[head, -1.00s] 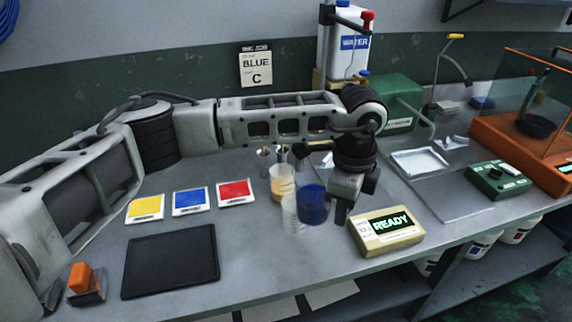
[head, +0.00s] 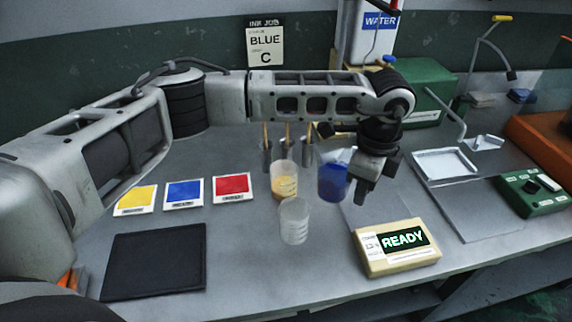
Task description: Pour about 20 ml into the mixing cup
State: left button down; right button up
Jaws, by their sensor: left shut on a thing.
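My left gripper (head: 362,191) comes in from the left above the bench and is shut on a cup of blue liquid (head: 333,183). The blue cup looks about upright, its base apparently above the bench. A clear cup (head: 294,222), seemingly empty and probably the mixing cup, stands in front of it and to the left, apart from it. A cup with yellow-orange contents (head: 285,182) stands just behind the clear cup. My right gripper is not in view.
A READY display box (head: 397,246) sits right of the clear cup. Yellow, blue and red cards (head: 184,194) and a black mat (head: 155,262) lie left. Metal holders with sticks (head: 286,150) stand behind.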

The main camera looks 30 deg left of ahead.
aim_at(331, 149)
pick_arm(q)
jog(key=shift+f, duration=2.25)
jog(key=shift+a+r, duration=0.1)
jog(key=shift+r, duration=0.05)
jog(key=shift+w+a+r+h, duration=0.1)
jog(key=shift+a+r+h, duration=0.45)
jog(key=shift+h, duration=0.45)
jog(key=shift+a+f+h, duration=0.1)
jog(key=shift+a+h, duration=0.45)
jog(key=shift+h, duration=0.35)
jog(key=a+r+h, duration=0.1)
jog(key=r, duration=0.1)
jog(key=a+r+h, duration=0.1)
jog(key=r, duration=0.2)
jog(key=a+r+h, duration=0.1)
jog(key=r, duration=0.1)
jog(key=shift+w+r+g+h, duration=0.15)
jog(key=shift+w+g+h, duration=0.05)
jog(key=shift+g+h, duration=0.1)
jog(key=shift+a+h, duration=0.2)
jog(key=shift+h, duration=0.1)
jog(key=shift+a+h, duration=0.35)
jog(key=shift+h, duration=0.25)
jog(key=shift+a+r+h, duration=0.3)
jog(key=shift+r+h, duration=0.5)
jog(key=shift+r, duration=0.05)
jog(key=shift+w+a+h, duration=0.1)
jog(key=shift+a+h, duration=0.05)
jog(key=shift+h, duration=0.15)
